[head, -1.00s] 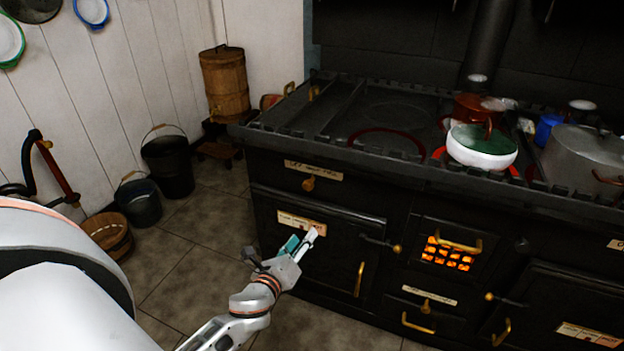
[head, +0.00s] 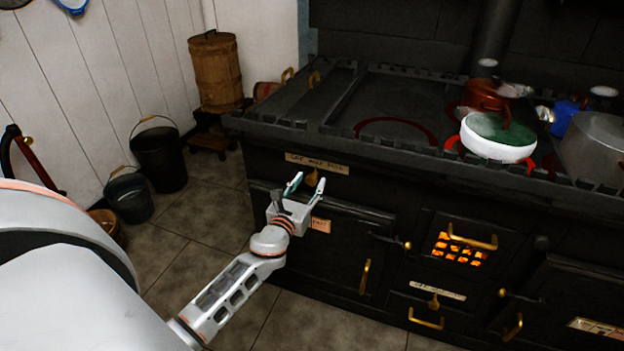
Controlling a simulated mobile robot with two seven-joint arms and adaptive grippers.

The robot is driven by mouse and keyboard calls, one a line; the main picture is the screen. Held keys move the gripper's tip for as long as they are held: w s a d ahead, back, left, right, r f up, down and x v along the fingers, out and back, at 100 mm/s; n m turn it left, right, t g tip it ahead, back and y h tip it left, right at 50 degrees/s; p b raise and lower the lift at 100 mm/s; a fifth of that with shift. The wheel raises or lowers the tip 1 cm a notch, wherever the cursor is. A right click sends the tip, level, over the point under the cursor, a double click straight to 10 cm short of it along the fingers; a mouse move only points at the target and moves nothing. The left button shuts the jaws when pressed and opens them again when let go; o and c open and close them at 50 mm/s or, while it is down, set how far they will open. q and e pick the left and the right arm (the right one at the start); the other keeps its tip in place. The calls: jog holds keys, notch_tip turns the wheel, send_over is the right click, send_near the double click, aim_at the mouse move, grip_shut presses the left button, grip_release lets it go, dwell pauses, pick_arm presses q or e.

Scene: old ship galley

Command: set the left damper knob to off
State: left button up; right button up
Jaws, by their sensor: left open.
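The left damper knob (head: 312,178) is a small brass knob on the black stove front, just below a pale lettered label (head: 317,163). The label's words are too small to read surely, and I cannot tell which mark the knob points at. My left gripper (head: 306,184) is open, its two fingertips apart on either side of the knob in the head view. I cannot tell whether they touch it. My right gripper is not in view.
The stove top (head: 340,110) overhangs the knob. A white pot (head: 497,150) stands on it at the right. Buckets (head: 158,160) stand on the floor at left.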

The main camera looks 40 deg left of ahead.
aim_at(296, 167)
pick_arm(q)
jog(key=shift+x, duration=1.25)
grip_shut()
jog(key=a, duration=0.3)
jog(key=s+a, duration=0.1)
jog(key=a, duration=0.2)
jog(key=shift+s+a, duration=0.15)
jog(key=shift+s, duration=0.05)
grip_release()
jog(key=shift+s+a, duration=0.1)
